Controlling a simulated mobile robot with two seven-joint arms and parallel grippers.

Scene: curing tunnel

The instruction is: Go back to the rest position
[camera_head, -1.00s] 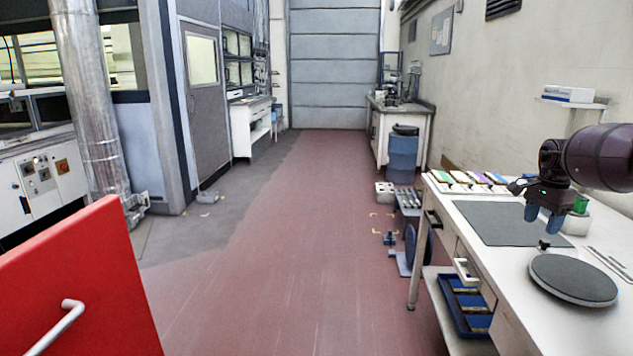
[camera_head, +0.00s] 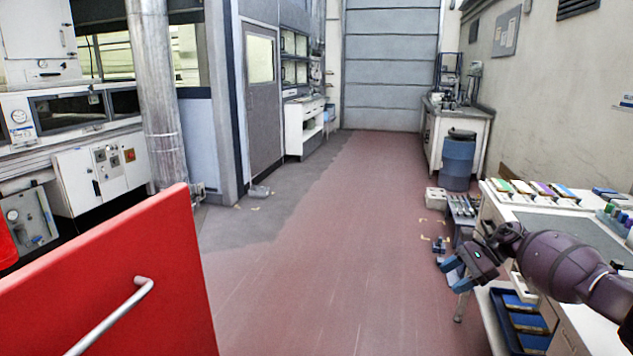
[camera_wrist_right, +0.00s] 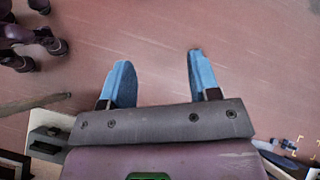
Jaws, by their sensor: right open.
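My right gripper (camera_head: 456,279) is at the left front edge of the white workbench (camera_head: 489,212) in the head view, over the red floor. Its blue fingers are apart and nothing is between them. In the right wrist view the open fingers (camera_wrist_right: 158,82) point out over the bare red floor. My right arm reaches in from the right, across part of the bench. My left gripper does not show in the head view.
A red panel with a metal handle (camera_head: 115,318) stands at the lower left. A dark mat (camera_head: 570,232) and several coloured pieces lie on the bench. A blue drum (camera_head: 457,162) stands farther back. The red floor in the middle is clear.

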